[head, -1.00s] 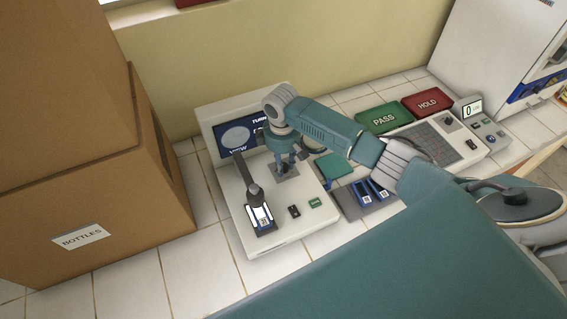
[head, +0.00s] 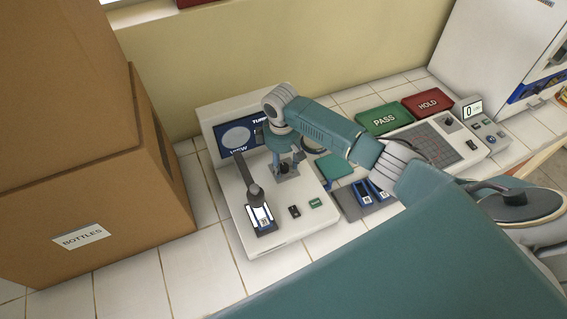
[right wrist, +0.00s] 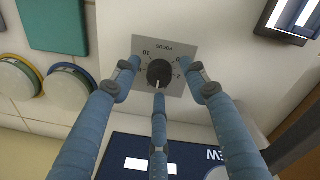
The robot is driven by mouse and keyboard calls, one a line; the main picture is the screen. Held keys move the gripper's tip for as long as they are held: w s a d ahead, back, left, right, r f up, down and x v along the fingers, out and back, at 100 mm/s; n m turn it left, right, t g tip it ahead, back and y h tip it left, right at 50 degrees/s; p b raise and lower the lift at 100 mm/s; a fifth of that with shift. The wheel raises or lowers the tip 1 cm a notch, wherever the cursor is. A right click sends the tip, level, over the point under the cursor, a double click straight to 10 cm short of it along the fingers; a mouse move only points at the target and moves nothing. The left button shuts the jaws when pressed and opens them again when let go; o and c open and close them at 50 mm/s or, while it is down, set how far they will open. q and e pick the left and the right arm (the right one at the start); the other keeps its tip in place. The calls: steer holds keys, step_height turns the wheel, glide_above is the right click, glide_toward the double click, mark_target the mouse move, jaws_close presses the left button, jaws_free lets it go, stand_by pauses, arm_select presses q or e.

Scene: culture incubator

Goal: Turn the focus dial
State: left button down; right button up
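The focus dial (right wrist: 160,73) is a black knob with a white pointer on a grey plate marked FOCUS with numbers. It sits on the white viewer (head: 236,207), and the dial also shows in the head view (head: 284,169), partly behind my gripper. My right gripper (head: 284,158) is above the dial. In the right wrist view, its three blue fingers (right wrist: 161,78) are spread around the knob with visible gaps at the two side fingers. The lower finger ends close to the knob; I cannot tell whether it touches. My left gripper is not in view.
The viewer's dark blue screen (head: 236,135) stands behind the dial, with a dark arm (head: 246,175) over a lit slot at left. A cardboard box (head: 150,215) stands left. Green PASS (head: 383,119) and red HOLD (head: 428,103) blocks and a blue-slotted rack (head: 352,205) are right.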

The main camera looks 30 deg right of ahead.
mark_target(282, 168)
step_height(282, 168, up, 12)
steer(key=shift+s+a, duration=0.2)
steer(key=shift+a, duration=0.1)
stand_by(0.3)
steer(key=shift+f, duration=0.1)
stand_by(0.4)
